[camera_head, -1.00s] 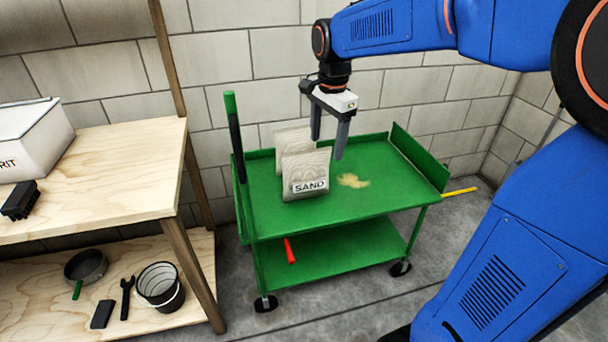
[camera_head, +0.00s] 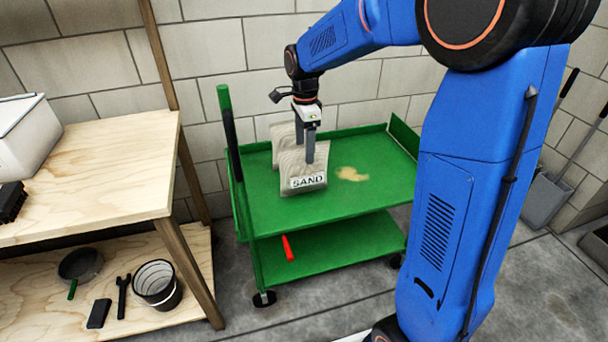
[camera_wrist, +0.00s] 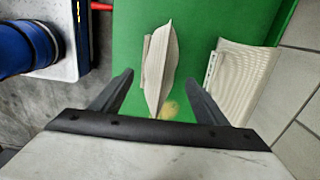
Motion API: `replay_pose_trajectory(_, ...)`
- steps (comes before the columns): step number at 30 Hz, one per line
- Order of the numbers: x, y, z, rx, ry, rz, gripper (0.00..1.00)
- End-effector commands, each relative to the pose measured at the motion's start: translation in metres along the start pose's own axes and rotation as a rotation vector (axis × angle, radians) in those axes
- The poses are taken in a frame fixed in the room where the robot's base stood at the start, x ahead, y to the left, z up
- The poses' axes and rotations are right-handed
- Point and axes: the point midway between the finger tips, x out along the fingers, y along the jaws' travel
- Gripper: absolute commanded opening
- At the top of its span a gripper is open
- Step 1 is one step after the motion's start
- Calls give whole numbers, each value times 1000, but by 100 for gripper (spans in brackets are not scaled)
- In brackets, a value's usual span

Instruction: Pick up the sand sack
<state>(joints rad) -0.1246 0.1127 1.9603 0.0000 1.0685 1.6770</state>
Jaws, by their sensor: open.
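The sand sack (camera_head: 302,177), beige with a "SAND" label, stands upright on the top shelf of the green cart (camera_head: 365,193). A second beige sack (camera_head: 283,133) stands just behind it, partly hidden. My gripper (camera_head: 305,150) is open and points down over the front sack, its fingers overlapping the sack's upper part in the head view. In the wrist view the sand sack (camera_wrist: 160,68) is seen edge-on, between and beyond the two open fingers (camera_wrist: 160,88). The second sack (camera_wrist: 240,80) is to the right there, outside the right finger.
A patch of spilled sand (camera_head: 351,174) lies on the cart right of the sacks. The cart has a dark-gripped green handle post (camera_head: 231,130) at left. A wooden workbench (camera_head: 90,165) stands left. The cart's right top is otherwise clear.

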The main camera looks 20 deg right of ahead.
Motion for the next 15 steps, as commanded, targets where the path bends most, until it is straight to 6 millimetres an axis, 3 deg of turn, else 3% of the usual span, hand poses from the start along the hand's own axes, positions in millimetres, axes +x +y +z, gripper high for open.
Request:
replay_pose_trajectory(6,33,0,0,0,0,2,67)
replay_pose_trajectory(15,53,0,1,-1,0,2,67)
